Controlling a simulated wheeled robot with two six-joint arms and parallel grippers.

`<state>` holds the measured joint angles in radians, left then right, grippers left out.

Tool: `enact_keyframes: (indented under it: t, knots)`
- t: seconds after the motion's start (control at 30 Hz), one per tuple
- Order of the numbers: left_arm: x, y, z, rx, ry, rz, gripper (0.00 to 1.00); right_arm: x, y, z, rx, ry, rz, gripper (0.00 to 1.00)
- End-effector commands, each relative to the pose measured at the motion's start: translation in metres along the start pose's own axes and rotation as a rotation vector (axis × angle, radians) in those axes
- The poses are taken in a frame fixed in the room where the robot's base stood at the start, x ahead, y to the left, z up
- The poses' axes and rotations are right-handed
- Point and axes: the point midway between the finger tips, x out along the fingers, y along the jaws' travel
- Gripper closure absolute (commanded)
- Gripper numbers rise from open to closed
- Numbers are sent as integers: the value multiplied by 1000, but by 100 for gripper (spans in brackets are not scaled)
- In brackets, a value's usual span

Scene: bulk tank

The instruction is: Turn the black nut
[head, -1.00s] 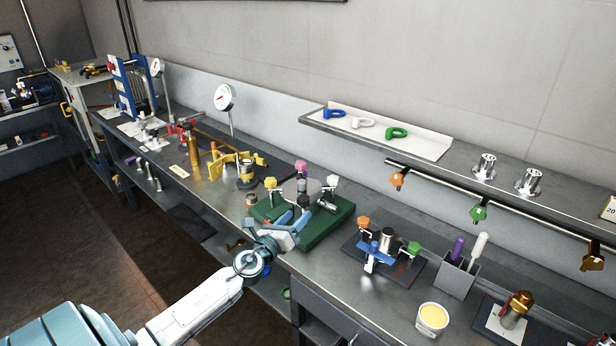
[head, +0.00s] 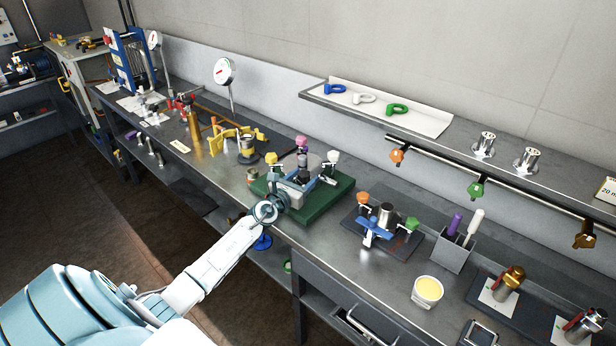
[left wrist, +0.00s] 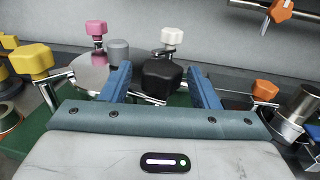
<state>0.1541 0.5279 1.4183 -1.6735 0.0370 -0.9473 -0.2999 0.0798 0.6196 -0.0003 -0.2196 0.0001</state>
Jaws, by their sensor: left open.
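The black nut (left wrist: 161,77) is a rounded black knob between the two blue fingers in the left wrist view, with gaps on both sides. In the head view the black nut (head: 304,175) is partly hidden by my gripper, above the green base (head: 325,202). My left gripper (head: 302,187) is open, with one finger on each side of the nut. Its fingers also show in the left wrist view (left wrist: 159,72). I cannot tell how deep the nut sits between them. My right gripper is not in view.
A yellow knob (left wrist: 32,60), a pink knob (left wrist: 96,28) and a white knob (left wrist: 172,36) stand around the black nut. A smaller fixture with an orange knob (head: 363,198) and a blue handle (head: 374,229) stands to the right. A tub (head: 427,291) is nearer the bench edge.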

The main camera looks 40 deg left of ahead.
Motion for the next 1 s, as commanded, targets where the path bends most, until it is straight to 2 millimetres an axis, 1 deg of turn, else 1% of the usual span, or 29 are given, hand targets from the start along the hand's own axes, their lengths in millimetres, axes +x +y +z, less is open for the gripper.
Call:
enact_keyframes:
  t: [0.03,0.1,0.23,0.37,0.57,0.6,0.67,0.7,0.77,0.8,0.83,1.0]
  knots:
    - [8,0,-1,-2,-2,0,45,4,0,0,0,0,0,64]
    - [16,0,-2,-2,-1,1,45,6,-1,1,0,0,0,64]
    - [25,0,-1,-1,0,0,45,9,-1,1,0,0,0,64]
    - [28,0,0,-1,1,-1,45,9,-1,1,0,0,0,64]
    - [28,0,0,0,1,-1,45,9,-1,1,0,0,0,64]
    - [28,0,0,0,1,-1,47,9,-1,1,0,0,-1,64]
    - [28,0,0,-1,1,-1,58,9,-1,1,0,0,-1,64]
    - [28,0,0,-1,1,-1,66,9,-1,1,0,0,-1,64]
    - [28,0,0,-1,0,-1,78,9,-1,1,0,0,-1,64]
    - [28,0,0,-1,0,-1,86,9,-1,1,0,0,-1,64]
    - [28,0,0,-1,0,-1,89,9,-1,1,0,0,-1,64]
    - [28,0,-1,0,0,-5,89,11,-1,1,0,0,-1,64]
